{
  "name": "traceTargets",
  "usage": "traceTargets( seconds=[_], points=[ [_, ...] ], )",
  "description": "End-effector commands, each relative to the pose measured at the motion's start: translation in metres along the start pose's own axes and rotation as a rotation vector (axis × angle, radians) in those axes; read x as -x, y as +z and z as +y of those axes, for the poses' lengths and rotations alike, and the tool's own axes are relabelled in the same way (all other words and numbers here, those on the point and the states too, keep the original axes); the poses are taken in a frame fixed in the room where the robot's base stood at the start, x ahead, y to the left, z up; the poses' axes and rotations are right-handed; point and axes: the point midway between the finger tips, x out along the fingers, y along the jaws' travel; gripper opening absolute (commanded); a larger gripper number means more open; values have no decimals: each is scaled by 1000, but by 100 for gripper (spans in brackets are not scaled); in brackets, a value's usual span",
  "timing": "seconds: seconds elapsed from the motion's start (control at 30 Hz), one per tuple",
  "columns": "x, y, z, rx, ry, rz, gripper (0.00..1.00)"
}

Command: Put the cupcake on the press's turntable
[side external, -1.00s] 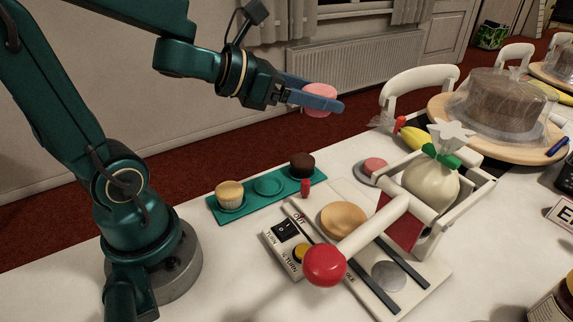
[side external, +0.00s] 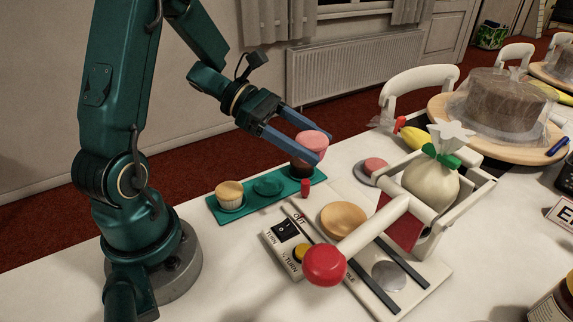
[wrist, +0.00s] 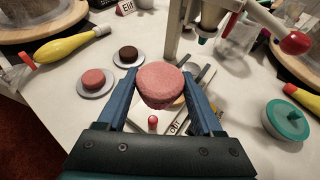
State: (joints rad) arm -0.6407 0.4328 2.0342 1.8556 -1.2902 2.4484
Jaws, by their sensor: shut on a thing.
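My gripper (side external: 316,150) is shut on a pink cupcake (side external: 312,140), holding it above the table near the right end of the green tray. In the wrist view the pink cupcake (wrist: 160,84) sits between my fingertips (wrist: 160,76) and hides part of the press behind it. The press's turntable is the round tan disc (side external: 344,220) on the white press base, to the right of and below my gripper; nothing stands on it. The press (side external: 432,222) has a cream piping bag (side external: 432,187) and a lever with a red ball (side external: 325,265).
The green tray (side external: 262,205) holds a tan cupcake (side external: 229,193) at left, an empty middle place and a dark cupcake (side external: 303,168) at right, partly behind my fingers. A red peg (side external: 305,187) stands between tray and press. A pink-topped saucer (side external: 372,169) lies behind.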

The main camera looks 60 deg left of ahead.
Motion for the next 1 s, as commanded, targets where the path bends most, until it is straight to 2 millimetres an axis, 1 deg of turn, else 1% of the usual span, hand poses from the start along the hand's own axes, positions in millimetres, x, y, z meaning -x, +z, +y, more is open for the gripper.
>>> traceTargets(
  seconds=[0.03,0.2,0.3,0.4,0.57,0.83,1.0],
  points=[
    [-14,-2,-7,6,-11,0,12],
    [-54,-10,-21,6,-10,1,12],
    [-73,-14,-28,6,-8,4,12],
    [-86,-16,-31,3,-4,2,12],
    [-94,-19,-33,4,1,2,12],
    [-105,-45,-33,8,0,4,12],
    [-108,-53,-33,3,2,2,12]
  ],
)
